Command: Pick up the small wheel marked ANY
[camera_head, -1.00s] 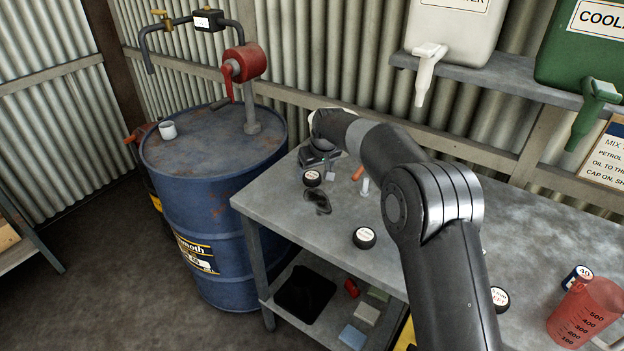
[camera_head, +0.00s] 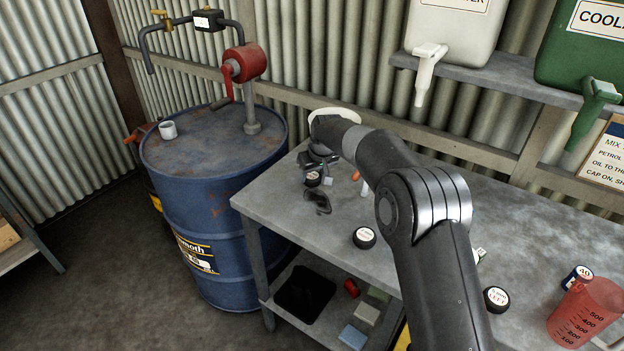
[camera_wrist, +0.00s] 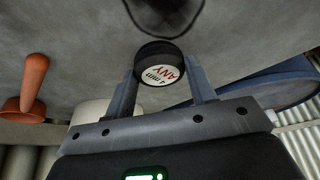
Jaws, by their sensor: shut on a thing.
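The small wheel marked ANY (camera_wrist: 160,68) is black with a white face and red lettering, which also reads "4 mm". In the wrist view it sits between the two fingers of my gripper (camera_wrist: 161,88), which is shut on it. In the head view the wheel (camera_head: 312,179) shows near the left end of the grey workbench (camera_head: 290,205), just below my gripper (camera_head: 318,168). I cannot tell whether it is clear of the bench top. My wrist and arm hide part of the gripper in the head view.
A dark stain (camera_head: 318,200) lies beside the wheel. An orange-handled item (camera_head: 356,174) stands to its right. Other black wheels (camera_head: 364,238) (camera_head: 496,299) and a red measuring jug (camera_head: 588,312) are further right. A blue drum (camera_head: 215,190) stands left of the bench.

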